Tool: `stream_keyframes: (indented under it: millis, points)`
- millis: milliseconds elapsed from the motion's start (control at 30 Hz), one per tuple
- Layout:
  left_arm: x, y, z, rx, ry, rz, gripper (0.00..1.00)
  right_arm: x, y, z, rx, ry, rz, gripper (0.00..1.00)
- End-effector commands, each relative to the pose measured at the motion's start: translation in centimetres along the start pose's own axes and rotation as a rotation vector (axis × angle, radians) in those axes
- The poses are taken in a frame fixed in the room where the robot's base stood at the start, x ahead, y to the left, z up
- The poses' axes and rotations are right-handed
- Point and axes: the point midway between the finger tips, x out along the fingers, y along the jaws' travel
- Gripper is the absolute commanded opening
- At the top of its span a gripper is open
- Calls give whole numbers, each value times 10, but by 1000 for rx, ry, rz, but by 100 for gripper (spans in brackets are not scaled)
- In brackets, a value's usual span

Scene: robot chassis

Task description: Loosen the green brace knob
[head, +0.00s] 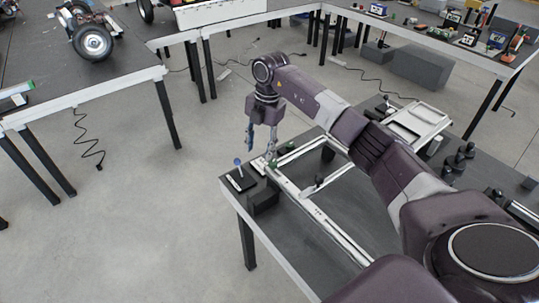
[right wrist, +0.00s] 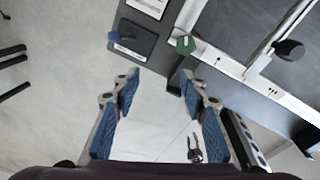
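The green brace knob (right wrist: 185,44) shows in the right wrist view as a green hexagonal head at the end of a light metal rail of the chassis frame (right wrist: 226,62). In the head view, a small green spot of the knob (head: 273,164) shows by the frame's far corner, partly hidden by a finger. My right gripper (right wrist: 158,80) is open and empty, with blue pads apart. In the right wrist view the knob lies beyond the right fingertip, outside the gap. In the head view my right gripper (head: 261,146) hangs above the table's far-left corner. My left gripper is not in view.
A blue ball-topped lever on a dark plate (head: 240,181) stands left of the knob, with a black block (head: 263,198) nearby. The dark table (head: 300,237) carries the frame. Black knobs (head: 459,160) and a white tray (head: 416,121) are farther right.

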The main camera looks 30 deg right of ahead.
Motion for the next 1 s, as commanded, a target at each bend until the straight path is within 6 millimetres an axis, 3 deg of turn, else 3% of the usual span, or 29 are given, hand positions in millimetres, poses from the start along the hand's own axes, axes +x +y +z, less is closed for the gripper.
stream_keyframes:
  millis: [100,200,700,1000]
  points:
    - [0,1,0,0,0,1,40,-16,-23,24,71,-54,-84,40]
    - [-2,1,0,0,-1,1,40,-17,-31,31,95,-70,-113,40]
    - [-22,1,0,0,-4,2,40,49,-39,35,94,-69,-114,40]
    - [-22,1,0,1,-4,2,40,57,-39,36,93,-70,-112,40]
